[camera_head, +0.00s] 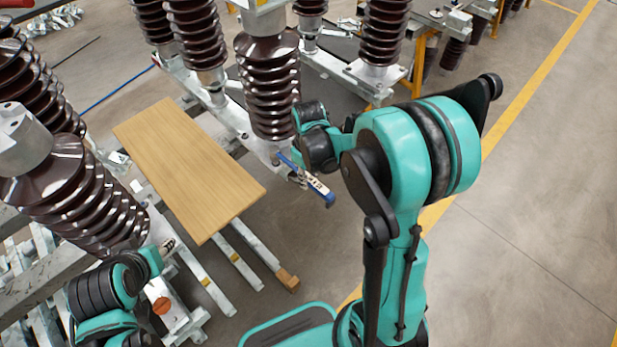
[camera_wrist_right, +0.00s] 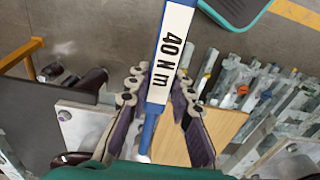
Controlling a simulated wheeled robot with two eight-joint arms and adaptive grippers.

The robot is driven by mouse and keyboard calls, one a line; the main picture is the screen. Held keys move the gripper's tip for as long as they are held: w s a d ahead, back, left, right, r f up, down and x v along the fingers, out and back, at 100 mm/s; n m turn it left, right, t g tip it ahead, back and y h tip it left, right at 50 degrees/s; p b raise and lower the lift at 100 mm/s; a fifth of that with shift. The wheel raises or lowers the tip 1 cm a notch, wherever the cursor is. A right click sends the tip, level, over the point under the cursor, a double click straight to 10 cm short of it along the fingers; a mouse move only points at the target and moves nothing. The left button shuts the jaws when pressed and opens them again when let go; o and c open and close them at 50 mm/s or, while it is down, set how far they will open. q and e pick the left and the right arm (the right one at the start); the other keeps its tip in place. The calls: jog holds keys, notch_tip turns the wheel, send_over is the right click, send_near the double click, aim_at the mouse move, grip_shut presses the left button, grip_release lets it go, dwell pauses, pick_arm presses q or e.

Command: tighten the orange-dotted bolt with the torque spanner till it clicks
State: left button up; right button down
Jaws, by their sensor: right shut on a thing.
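The torque spanner (camera_head: 308,180) is blue with a white label and sits in my right gripper (camera_head: 297,175). In the right wrist view the spanner (camera_wrist_right: 174,50) runs between the two fingers, and its label reads 40 N m. The right gripper is shut on it, in front of the base of a brown insulator. An orange round mark (camera_head: 162,306) shows on the metal frame at the lower left, well away from the spanner; I cannot make out a bolt there. My left gripper (camera_head: 168,246) is near that frame, and its fingers are too small to read.
A wooden board (camera_head: 190,168) lies across the metal rails in the middle. Brown ribbed insulators (camera_head: 268,85) stand at the back, and another (camera_head: 75,195) leans at the left. A wood block (camera_head: 287,280) caps a rail end. The floor at the right is clear beyond a yellow line.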

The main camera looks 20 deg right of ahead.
jog(key=shift+f+b, duration=1)
jog(key=shift+f, duration=0.15)
jog(key=shift+a, duration=0.1)
jog(key=w+a+m+b, duration=0.2)
jog(key=a+m, duration=1)
jog(key=a, duration=0.3)
jog(key=shift+w, duration=0.4)
dwell(0.4)
